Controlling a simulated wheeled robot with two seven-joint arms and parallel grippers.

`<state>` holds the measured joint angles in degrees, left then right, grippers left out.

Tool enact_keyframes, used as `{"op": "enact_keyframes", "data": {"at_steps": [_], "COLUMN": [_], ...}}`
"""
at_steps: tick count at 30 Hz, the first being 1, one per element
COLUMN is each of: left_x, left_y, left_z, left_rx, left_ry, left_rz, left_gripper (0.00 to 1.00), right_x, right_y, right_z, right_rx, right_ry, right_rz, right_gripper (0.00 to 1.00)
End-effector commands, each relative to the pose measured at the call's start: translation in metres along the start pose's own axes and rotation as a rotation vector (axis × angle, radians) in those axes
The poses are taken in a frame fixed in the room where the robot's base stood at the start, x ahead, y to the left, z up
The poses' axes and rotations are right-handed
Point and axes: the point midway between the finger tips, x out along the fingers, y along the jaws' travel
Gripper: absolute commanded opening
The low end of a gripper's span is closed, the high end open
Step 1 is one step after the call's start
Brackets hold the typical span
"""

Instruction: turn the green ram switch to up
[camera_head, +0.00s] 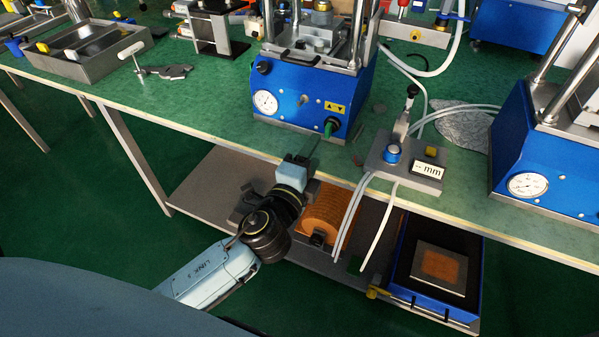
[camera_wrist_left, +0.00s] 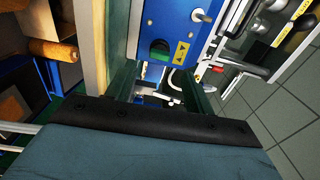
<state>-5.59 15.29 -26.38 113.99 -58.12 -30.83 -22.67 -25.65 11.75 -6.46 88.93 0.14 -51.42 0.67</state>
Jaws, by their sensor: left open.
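The green ram switch (camera_head: 331,127) is on the front face of the blue press (camera_head: 291,98), low on the right, below a yellow label with arrow marks (camera_head: 335,107). In the left wrist view the switch (camera_wrist_left: 160,47) shows as a green knob beside the yellow label (camera_wrist_left: 181,53). I cannot tell which way it is set. My left gripper (camera_head: 312,143) is at the bench's front edge, just in front of and a little left of the switch. In the left wrist view its two green fingers (camera_wrist_left: 157,72) are apart with nothing between them, short of the switch. My right gripper is not in view.
A pressure gauge (camera_head: 265,102) and a silver stud (camera_head: 304,99) are on the same press face. A grey control box (camera_head: 405,165) with a lever and hoses stands to the right. A second blue press (camera_head: 545,160) is further right.

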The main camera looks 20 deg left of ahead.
Motion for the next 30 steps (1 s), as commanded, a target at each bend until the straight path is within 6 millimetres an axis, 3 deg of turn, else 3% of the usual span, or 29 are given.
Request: {"op": "enact_keyframes", "data": {"at_steps": [6, 12, 30], "left_x": [-0.041, -0.06, -0.064], "left_y": [0.001, 0.001, 0.0], "left_z": [0.0, 0.0, 0.0], "left_rx": [-0.001, -0.001, 0.0], "left_ry": [0.0, 0.0, 0.0], "left_rz": [0.003, 0.001, 0.0], "left_gripper": [0.53, 0.53, 0.53], "right_x": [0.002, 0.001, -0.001], "right_y": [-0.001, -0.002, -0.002], "right_z": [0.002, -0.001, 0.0], "right_rx": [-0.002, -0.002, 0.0], "right_ry": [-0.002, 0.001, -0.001], "right_rz": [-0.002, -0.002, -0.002], "right_gripper": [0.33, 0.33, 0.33]}}
